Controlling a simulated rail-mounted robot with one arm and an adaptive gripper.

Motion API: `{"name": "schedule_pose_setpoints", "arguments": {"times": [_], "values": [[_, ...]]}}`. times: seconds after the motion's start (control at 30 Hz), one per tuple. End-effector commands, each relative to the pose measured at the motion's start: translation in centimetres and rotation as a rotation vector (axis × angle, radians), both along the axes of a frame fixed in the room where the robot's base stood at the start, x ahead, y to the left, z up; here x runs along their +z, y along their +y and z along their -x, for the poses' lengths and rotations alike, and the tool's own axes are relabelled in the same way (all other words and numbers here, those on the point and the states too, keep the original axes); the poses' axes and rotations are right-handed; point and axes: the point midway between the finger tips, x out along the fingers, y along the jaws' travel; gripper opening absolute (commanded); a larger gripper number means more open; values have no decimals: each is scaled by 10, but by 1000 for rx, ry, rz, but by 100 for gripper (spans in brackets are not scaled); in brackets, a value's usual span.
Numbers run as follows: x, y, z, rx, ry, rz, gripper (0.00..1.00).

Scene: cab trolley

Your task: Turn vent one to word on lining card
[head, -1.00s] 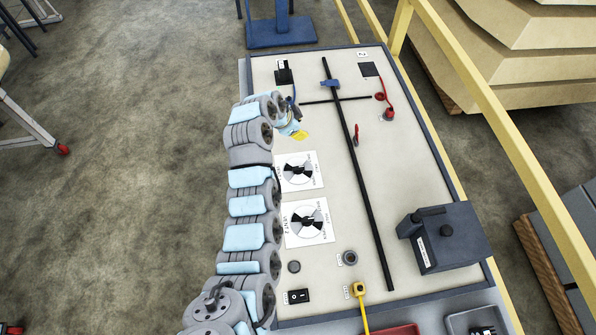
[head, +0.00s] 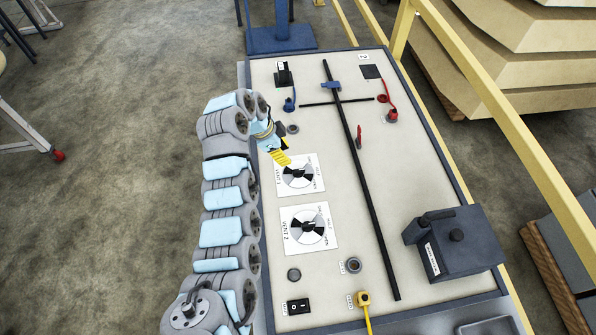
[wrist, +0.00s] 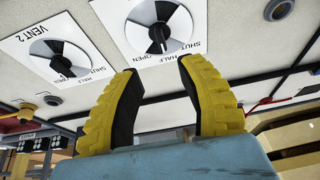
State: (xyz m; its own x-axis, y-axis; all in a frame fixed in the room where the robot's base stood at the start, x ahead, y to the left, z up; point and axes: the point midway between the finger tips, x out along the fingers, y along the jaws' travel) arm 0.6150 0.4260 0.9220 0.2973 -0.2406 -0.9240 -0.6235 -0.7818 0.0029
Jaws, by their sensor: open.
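Vent one is a white card (head: 315,183) with a black-and-white dial (head: 299,174) on the panel. The words SHUT, HALF and OPEN are printed by the dial; I cannot tell exactly which one the knob points at. My gripper (head: 281,159) is open and empty, with yellow fingers at the upper left edge of the vent one card in the head view. In the wrist view my gripper (wrist: 163,72) has its fingers spread apart. I cannot make out a lining card.
Vent two (head: 308,229) lies just below vent one, and also shows in the wrist view (wrist: 61,60). A black rod (head: 362,185) runs along the panel to the right. A dark box (head: 453,245) stands lower right. A switch (head: 298,306) is at lower left.

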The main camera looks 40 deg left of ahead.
Motion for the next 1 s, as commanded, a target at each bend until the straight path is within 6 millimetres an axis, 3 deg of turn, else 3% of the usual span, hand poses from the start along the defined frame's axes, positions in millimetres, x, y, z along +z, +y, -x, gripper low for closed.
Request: {"name": "schedule_pose_setpoints", "arguments": {"times": [0.4,1.0], "values": [[-55,-14,-17,1,0,0,39],[-99,-24,-32,1,0,-3,39]]}}
